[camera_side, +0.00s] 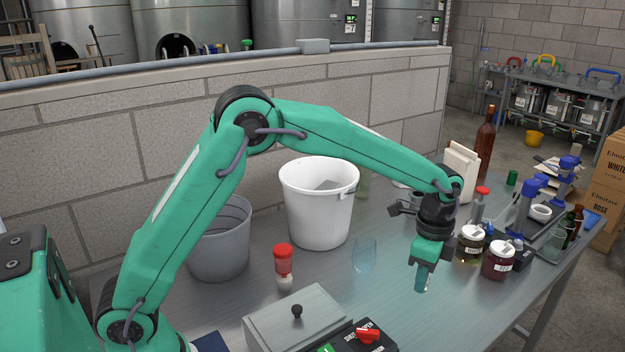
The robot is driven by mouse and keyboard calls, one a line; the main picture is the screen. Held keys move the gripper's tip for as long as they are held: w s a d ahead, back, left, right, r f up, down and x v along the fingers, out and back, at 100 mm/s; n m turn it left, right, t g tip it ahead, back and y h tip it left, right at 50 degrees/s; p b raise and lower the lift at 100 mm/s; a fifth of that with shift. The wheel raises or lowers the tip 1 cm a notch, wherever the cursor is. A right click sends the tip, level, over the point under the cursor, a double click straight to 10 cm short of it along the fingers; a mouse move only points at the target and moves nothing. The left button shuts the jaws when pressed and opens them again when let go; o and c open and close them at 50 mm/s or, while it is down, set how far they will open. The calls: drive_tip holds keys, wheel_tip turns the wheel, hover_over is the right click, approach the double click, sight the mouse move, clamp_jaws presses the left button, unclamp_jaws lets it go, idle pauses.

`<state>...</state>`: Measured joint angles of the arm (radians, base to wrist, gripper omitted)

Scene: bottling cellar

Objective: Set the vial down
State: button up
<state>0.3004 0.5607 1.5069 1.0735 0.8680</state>
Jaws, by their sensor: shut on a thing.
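My gripper (427,262) points down over the right half of the metal table (375,300). It is shut on a small clear bluish-green vial (421,281), which hangs nearly upright below the fingers. The vial's upper part is hidden by the fingers. I cannot tell from this view whether its bottom touches the table top.
Two dark jars, one olive (469,245) and one red (498,260), stand right of my gripper. A clear glass (365,255) and a white bucket (319,215) stand to its left. A lidded metal box (295,318) sits in front. Bare table lies around the vial.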

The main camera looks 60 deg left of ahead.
drive_tip(key=w+a+n, duration=0.4)
drive_tip(key=w+a, duration=0.7)
drive_tip(key=w, duration=0.1)
drive_tip(key=shift+w+a, duration=0.3)
drive_tip(key=shift+a, duration=0.1)
drive_tip(key=shift+a, duration=0.1)
drive_tip(key=w+a+f, duration=0.1)
drive_tip(key=a+f, duration=0.1)
drive_tip(key=a, duration=0.1)
drive_tip(key=w+a+f, duration=0.2)
drive_tip(key=a, duration=0.2)
drive_tip(key=w+a+f, duration=0.2)
drive_tip(key=a+f, duration=0.1)
drive_tip(key=shift+a, duration=0.2)
drive_tip(key=shift+f, duration=1.95)
drive_tip(key=shift+f, duration=0.15)
